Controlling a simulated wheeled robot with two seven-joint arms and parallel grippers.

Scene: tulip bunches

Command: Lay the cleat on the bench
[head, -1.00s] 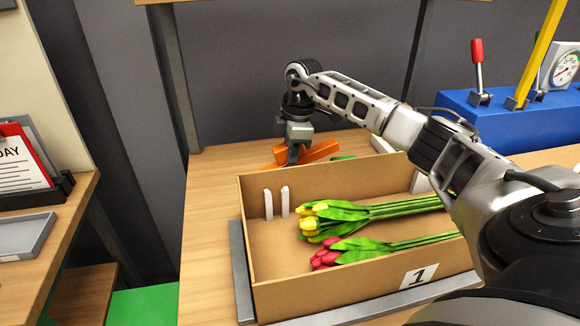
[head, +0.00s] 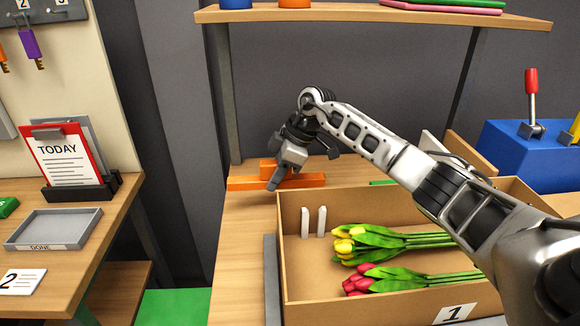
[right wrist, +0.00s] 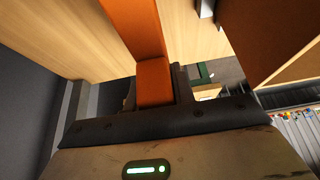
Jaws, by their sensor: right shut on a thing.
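The orange cleat (head: 305,181), a long bar with a shorter block on it, is over the wooden bench (head: 240,225) behind the box's back left corner. I cannot tell whether it touches the bench top. My right gripper (head: 281,176) points down at the cleat and is shut on it, partly hiding its middle. In the right wrist view the cleat (right wrist: 134,30) sits between the fingers and reaches away toward the top. My left gripper is not in view.
A cardboard box (head: 375,289) labelled 1 holds yellow tulips (head: 345,245) and red tulips (head: 362,280). A blue lever unit (head: 505,152) stands at the right. A shelf (head: 370,14) hangs above. A side table with a grey tray (head: 53,230) is at the left, across a gap.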

